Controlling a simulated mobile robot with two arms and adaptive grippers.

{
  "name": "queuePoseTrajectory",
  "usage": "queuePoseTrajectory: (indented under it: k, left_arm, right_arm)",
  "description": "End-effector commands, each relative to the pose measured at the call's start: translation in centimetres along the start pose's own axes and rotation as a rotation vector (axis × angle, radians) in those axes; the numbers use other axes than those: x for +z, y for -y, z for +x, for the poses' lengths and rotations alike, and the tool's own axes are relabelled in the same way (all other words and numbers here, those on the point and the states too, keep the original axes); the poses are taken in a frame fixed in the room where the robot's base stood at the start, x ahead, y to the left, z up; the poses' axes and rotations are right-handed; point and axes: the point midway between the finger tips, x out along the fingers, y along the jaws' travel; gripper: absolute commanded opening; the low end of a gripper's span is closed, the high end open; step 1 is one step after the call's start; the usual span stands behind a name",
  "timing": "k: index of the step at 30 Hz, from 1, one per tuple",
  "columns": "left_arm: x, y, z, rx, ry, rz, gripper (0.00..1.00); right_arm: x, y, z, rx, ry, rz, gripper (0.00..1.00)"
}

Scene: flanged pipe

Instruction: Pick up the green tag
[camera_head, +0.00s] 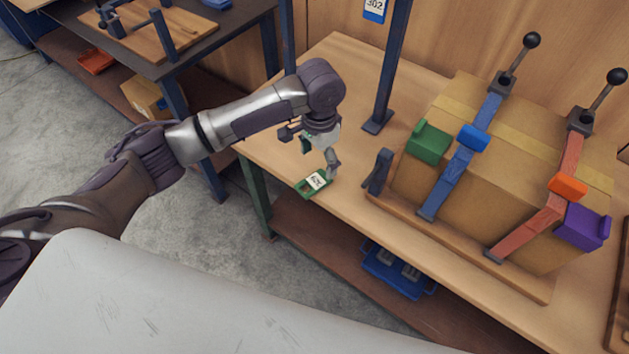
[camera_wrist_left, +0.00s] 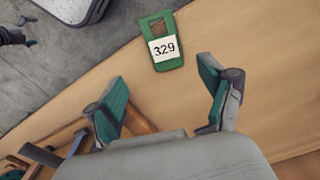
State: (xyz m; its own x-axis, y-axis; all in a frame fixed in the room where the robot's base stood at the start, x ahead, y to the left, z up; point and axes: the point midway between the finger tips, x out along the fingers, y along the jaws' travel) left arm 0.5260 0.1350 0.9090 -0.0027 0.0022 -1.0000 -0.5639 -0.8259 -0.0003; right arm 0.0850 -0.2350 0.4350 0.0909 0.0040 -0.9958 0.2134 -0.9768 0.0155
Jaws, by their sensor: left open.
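The green tag (camera_head: 314,184) lies flat on the wooden table near its front left edge. It has a white label, which reads 329 in the left wrist view (camera_wrist_left: 162,46), and an opening at one end. My left gripper (camera_head: 318,160) is above the table close to the tag, pointing down. In the left wrist view its two fingers (camera_wrist_left: 168,88) are spread wide with nothing between them, and the tag lies beyond the fingertips, apart from them. My right gripper is in neither view.
A large cardboard box (camera_head: 470,170) strapped to a wooden board stands to the right, with blue and red straps and coloured blocks. A dark blue post (camera_head: 388,70) rises behind the tag. A blue tray (camera_head: 397,270) sits on the lower shelf. The tabletop around the tag is clear.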

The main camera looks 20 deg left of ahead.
Motion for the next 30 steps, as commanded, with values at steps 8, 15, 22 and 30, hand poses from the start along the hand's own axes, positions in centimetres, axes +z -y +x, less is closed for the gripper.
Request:
queuePoseTrajectory:
  k: [8,15,22,30]
  left_arm:
    - [0.0,0.0,2.9,0.0,-0.002,0.001,0.81]
    - [1.0,0.8,5.7,0.0,0.001,-0.001,0.81]
    - [0.9,0.7,8.0,-0.001,-0.002,0.002,0.81]
    - [0.9,0.7,8.1,-0.001,-0.003,0.002,0.71]
  right_arm:
    - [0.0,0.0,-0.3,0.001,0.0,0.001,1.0]
    - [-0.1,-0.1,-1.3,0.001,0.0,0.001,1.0]
    - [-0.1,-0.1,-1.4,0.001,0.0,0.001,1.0]
    - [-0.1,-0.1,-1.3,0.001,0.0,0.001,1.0]
